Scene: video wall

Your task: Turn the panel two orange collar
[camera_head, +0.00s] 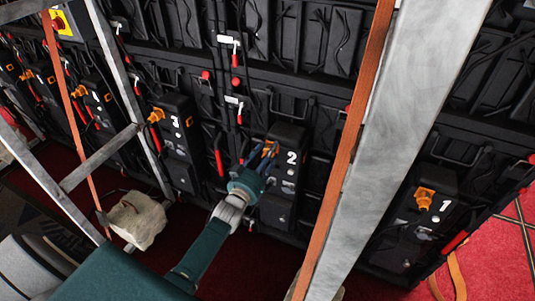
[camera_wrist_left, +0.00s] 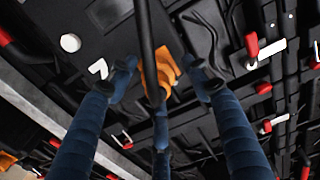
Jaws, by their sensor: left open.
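Panel two, the black box marked 2 (camera_head: 287,168), stands in the lower row of the wall. Its orange collar is mostly hidden by my gripper in the head view. My left gripper (camera_head: 265,160) is at the upper left of that box, with its blue fingers around the collar's place. In the left wrist view the orange collar (camera_wrist_left: 168,66) lies between the spread fingers of my left gripper (camera_wrist_left: 165,82), with a black cable running down across it. The fingers are open; whether any touches the collar I cannot tell. My right gripper is not in view.
Similar boxes with orange collars stand on both sides, marked 3 (camera_head: 178,140) and 1 (camera_head: 425,215). A grey metal beam (camera_head: 400,120) and an orange strap (camera_head: 345,150) cross in front, right of my arm. A pale sack (camera_head: 136,220) lies on the red floor.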

